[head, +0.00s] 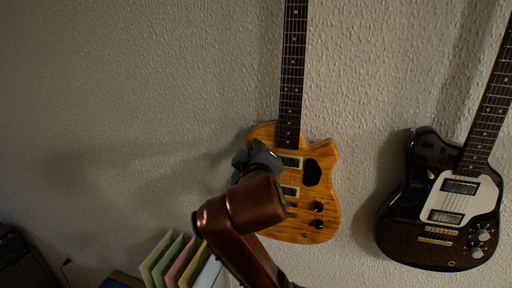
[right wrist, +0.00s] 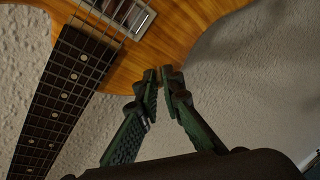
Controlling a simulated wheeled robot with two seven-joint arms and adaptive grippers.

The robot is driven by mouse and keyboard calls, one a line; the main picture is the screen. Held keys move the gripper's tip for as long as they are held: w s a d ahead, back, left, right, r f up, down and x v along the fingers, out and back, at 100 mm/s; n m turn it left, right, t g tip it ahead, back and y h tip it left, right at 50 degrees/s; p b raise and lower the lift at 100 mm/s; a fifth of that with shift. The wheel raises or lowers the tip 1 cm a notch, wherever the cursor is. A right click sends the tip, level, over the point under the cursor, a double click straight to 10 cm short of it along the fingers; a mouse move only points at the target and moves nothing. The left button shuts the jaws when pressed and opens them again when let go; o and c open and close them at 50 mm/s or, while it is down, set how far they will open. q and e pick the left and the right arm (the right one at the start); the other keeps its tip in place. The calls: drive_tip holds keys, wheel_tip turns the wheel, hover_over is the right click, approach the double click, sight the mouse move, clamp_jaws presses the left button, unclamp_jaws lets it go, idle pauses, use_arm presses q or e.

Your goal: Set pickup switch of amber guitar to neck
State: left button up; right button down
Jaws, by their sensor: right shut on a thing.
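The amber guitar (head: 308,229) hangs on the wall, neck up, in the head view. Its flamed body also fills the top of the right wrist view (right wrist: 205,25). My right gripper (head: 256,155) is at the upper left of the body, partly hidden by my own arm. In the right wrist view its two fingertips (right wrist: 160,79) are close together at the body near its edge, shut on the small pickup switch. The switch is mostly hidden between the fingertips, so its position cannot be told. My left gripper is in neither view.
A black guitar (head: 407,233) with a white pickguard hangs to the right. Coloured folders or records (head: 178,262) stand at the bottom left of the amber guitar. A dark box (head: 22,262) is at the lower left corner. The textured wall left of the guitar is clear.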

drive_tip(key=shift+d, duration=0.1)
drive_tip(key=c, duration=2.1)
unclamp_jaws()
drive_tip(key=shift+s, duration=0.15)
drive_tip(key=s+r, duration=0.1)
drive_tip(key=s, duration=0.6)
drive_tip(key=shift+s, duration=0.4)
